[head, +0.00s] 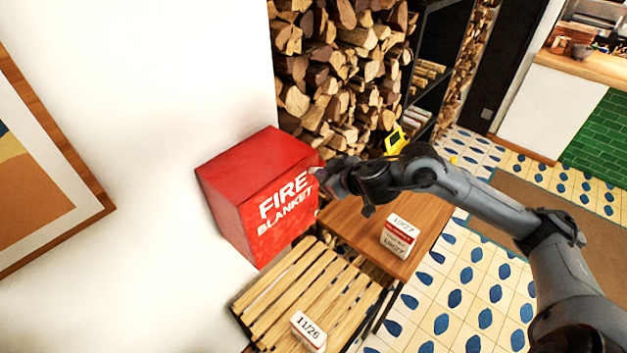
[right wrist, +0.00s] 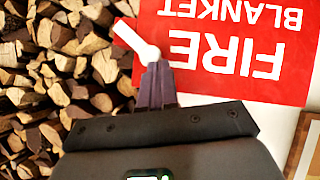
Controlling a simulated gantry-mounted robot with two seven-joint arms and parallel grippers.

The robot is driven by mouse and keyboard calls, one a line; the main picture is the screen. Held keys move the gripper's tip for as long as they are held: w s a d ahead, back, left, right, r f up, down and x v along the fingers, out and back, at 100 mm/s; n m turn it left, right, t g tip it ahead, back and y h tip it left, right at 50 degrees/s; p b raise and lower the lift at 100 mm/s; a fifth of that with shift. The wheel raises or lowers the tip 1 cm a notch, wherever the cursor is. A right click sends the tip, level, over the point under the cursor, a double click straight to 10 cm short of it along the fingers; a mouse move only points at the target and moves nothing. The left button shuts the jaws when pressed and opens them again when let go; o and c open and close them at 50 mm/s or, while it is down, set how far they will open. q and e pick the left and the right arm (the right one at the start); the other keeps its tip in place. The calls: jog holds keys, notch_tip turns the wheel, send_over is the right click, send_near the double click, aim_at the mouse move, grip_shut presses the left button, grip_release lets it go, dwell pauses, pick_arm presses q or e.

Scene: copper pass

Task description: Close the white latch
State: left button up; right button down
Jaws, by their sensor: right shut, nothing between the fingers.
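A red box (head: 240,190) lettered FIRE BLANKET is on the white wall; its lettered face (right wrist: 225,45) also shows upside down in the right wrist view. The white latch (right wrist: 135,40) sits slanted at the edge of that face in the right wrist view. In the head view it is mostly hidden by my gripper. My right gripper (head: 322,177) is at the box's right edge. In the right wrist view its fingers (right wrist: 158,68) are shut and empty, with the tips at the latch's lower end; I cannot tell whether they touch it. My left gripper is not in view.
Stacked firewood (head: 345,70) fills the space behind the box. Below are a wooden table (head: 345,222) with a small labelled box (head: 398,236) and a slatted crate (head: 270,300) with another label box (head: 308,332). A yellow item (head: 396,138) is behind my arm. Tiled floor is clear at right.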

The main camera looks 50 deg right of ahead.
jog(key=f+h, duration=0.1)
jog(key=a+n+h+b, duration=0.1)
jog(key=f+n+h+b, duration=0.1)
jog(key=shift+a+f, duration=0.25)
jog(key=shift+f, duration=0.1)
jog(key=shift+d+f+b, duration=0.1)
jog(key=shift+b, duration=0.25)
